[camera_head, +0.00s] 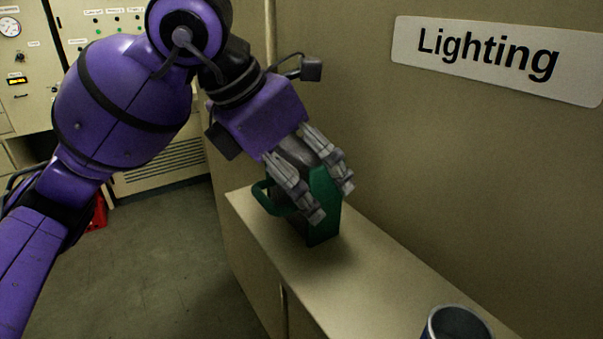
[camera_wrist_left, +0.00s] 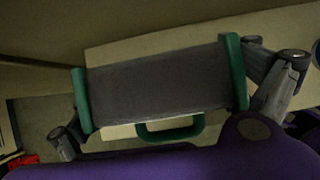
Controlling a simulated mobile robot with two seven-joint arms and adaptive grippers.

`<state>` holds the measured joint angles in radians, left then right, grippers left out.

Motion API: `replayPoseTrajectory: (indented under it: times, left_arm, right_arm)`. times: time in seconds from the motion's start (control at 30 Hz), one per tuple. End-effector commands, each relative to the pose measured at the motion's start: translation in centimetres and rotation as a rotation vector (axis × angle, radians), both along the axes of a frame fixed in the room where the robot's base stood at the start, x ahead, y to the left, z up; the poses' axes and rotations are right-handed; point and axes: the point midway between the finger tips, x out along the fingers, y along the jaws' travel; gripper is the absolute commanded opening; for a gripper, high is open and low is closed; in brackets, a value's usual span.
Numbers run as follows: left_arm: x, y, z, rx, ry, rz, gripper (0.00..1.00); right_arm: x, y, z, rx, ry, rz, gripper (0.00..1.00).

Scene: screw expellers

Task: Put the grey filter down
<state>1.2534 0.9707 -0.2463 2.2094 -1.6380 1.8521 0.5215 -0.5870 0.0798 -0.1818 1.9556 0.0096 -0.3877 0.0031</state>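The grey filter (camera_wrist_left: 160,82) is a dark grey block with green end plates and a green loop handle. In the head view the grey filter (camera_head: 297,152) is upright at the cabinet, largely hidden by my fingers; its near green end plate shows. My left gripper (camera_head: 332,200) reaches down over it from the upper left. In the left wrist view the fingers of my left gripper (camera_wrist_left: 172,100) lie against the two green ends, so it is shut on the filter. The filter's lower edge is at or just above the cabinet top; I cannot tell whether it touches. My right gripper is not in view.
The beige cabinet top (camera_head: 300,275) runs along the wall, with clear room in front of the filter. A dark blue cup-like container (camera_head: 456,324) stands at its near end. A "Lighting" sign (camera_head: 500,60) is on the wall. A control panel (camera_head: 100,30) is at back left.

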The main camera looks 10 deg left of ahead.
Motion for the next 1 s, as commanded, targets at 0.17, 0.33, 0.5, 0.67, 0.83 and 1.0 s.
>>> replayPoseTrajectory:
  times: [0.17,0.33,0.5,0.67,0.83,1.0]
  left_arm:
    - [0.0,0.0,0.0,0.000,0.000,0.000,1.00]
    - [0.0,0.0,0.3,0.000,-0.001,-0.001,1.00]
    - [-0.6,0.7,2.1,0.001,-0.006,0.002,1.00]
    - [-1.8,1.9,5.2,0.000,-0.007,0.002,1.00]
    - [-3.1,3.1,8.2,0.000,-0.005,0.002,1.00]
    - [-3.9,3.9,10.1,-0.001,-0.002,0.002,1.00]
  right_arm:
    - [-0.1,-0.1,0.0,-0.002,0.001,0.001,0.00]
    - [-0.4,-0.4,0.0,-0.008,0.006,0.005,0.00]
    - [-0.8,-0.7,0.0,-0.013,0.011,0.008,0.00]
    - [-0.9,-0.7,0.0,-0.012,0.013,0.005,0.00]
    - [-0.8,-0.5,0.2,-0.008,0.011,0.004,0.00]
    - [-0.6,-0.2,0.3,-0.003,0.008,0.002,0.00]
